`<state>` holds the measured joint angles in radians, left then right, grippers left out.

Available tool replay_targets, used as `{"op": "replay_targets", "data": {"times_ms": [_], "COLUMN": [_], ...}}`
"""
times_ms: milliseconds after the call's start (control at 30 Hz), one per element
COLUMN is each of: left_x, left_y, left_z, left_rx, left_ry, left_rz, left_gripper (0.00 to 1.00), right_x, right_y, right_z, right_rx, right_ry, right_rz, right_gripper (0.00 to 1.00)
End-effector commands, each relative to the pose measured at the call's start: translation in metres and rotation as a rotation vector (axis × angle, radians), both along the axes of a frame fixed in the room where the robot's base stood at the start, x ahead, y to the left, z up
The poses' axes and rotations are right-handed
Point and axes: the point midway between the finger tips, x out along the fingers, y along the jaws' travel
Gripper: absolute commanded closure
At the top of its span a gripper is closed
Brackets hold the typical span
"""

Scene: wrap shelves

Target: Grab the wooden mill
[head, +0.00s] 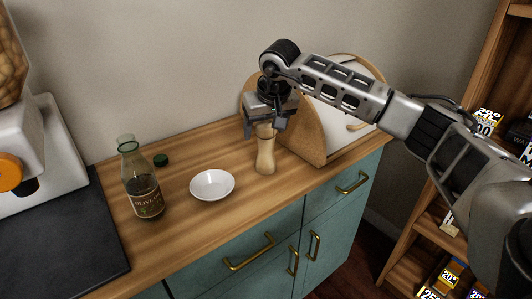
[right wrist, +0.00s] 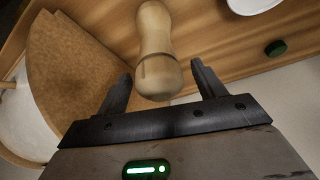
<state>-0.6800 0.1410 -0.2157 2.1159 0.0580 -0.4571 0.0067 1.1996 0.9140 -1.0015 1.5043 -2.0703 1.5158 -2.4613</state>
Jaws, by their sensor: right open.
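The wooden mill (head: 265,156) is pale wood and stands upright on the counter, right of the white bowl. My right gripper (head: 266,124) is above it, with its fingers pointing down around the mill's top, which they partly hide. In the right wrist view the mill (right wrist: 155,45) shows its rounded top between the two spread fingers of the right gripper (right wrist: 162,80), with gaps on both sides. The right gripper is open and holds nothing. My left gripper is not in view.
A white bowl (head: 212,185), an olive oil bottle (head: 143,185) and a green cap (head: 161,160) stand left of the mill. A wooden bread box (head: 308,135) is close on its right. The wooden counter (head: 205,225) is clear in front.

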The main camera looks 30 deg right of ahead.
Motion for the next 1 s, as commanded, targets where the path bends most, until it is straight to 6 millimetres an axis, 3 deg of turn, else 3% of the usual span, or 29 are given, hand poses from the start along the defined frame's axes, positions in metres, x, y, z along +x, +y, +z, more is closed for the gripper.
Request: {"op": "replay_targets", "data": {"times_ms": [300, 500, 567, 833, 1000], "left_x": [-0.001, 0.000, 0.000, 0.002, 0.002], "left_y": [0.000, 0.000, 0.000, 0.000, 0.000], "left_z": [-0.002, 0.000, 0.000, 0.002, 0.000], "left_rx": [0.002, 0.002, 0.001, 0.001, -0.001], "left_ry": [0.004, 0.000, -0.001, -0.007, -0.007], "left_rz": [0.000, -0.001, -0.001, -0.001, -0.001], "left_gripper": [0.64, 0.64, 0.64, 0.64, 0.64], "right_x": [0.003, 0.003, 0.003, 0.003, 0.004], "right_y": [0.000, 0.000, 0.000, 0.000, 0.000], "right_z": [-0.007, -0.007, -0.006, -0.004, 0.009], "right_rx": [0.001, 0.001, 0.001, 0.001, 0.001], "right_ry": [-0.001, -0.001, -0.003, -0.004, -0.006], "right_rz": [0.000, 0.000, 0.001, 0.001, 0.000], "right_gripper": [0.31, 0.87, 0.98, 0.99, 0.99]}}
